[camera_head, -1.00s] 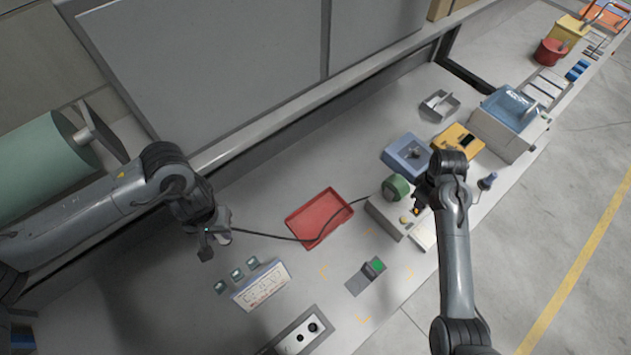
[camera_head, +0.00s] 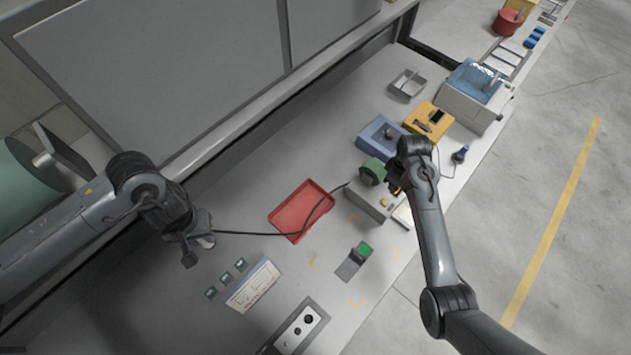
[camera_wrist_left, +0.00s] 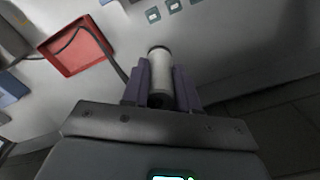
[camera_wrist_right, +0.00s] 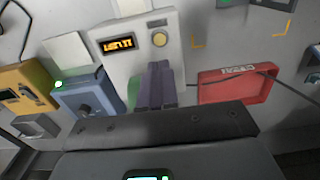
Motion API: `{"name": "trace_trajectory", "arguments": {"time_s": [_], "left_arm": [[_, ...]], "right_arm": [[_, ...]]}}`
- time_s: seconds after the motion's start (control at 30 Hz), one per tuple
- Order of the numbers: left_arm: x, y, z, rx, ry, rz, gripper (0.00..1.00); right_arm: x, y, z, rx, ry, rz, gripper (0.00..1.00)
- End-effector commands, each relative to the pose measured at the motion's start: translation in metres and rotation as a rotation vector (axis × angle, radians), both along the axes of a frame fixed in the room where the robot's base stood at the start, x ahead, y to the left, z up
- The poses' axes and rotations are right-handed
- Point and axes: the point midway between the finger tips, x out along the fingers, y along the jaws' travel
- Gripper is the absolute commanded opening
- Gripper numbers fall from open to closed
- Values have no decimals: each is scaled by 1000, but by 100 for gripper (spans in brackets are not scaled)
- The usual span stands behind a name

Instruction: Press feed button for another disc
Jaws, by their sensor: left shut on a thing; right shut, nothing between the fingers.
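A light grey box (camera_head: 366,203) with a green cylinder (camera_head: 373,172) stands right of the red tray. In the right wrist view the box (camera_wrist_right: 140,60) shows an orange lit display (camera_wrist_right: 117,45) and a round yellowish button (camera_wrist_right: 159,39). My right gripper (camera_head: 397,188) is over the box; its shut, empty fingers (camera_wrist_right: 158,66) appear just below the button in that view. I cannot tell whether they touch the box. My left gripper (camera_head: 200,240) is shut on a white cylinder (camera_wrist_left: 160,72) with a black cable, left of the tray. No disc is clearly visible.
A red tray (camera_head: 281,220) lies mid-bench with the cable across it. A blue box (camera_head: 366,137) and a yellow box (camera_head: 440,118) stand behind the grey box. A small green-topped device (camera_head: 365,249) and a white sign (camera_head: 253,286) are nearer the front.

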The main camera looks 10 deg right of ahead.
Motion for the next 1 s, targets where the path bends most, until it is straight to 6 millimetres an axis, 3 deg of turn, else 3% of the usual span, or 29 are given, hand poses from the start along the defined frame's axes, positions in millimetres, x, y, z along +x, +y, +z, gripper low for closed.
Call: {"name": "trace_trajectory", "arguments": {"time_s": [0.3,0.5,0.7,1.0], "left_arm": [[0,0,6,0,0,0,9],[0,0,7,0,0,0,9],[0,0,7,0,0,0,9],[0,0,7,0,0,0,9]], "right_arm": [[-1,0,-59,1,3,0,0],[-1,1,-85,1,2,2,0],[0,1,-96,1,0,1,0],[0,1,-99,1,-1,1,0]]}}
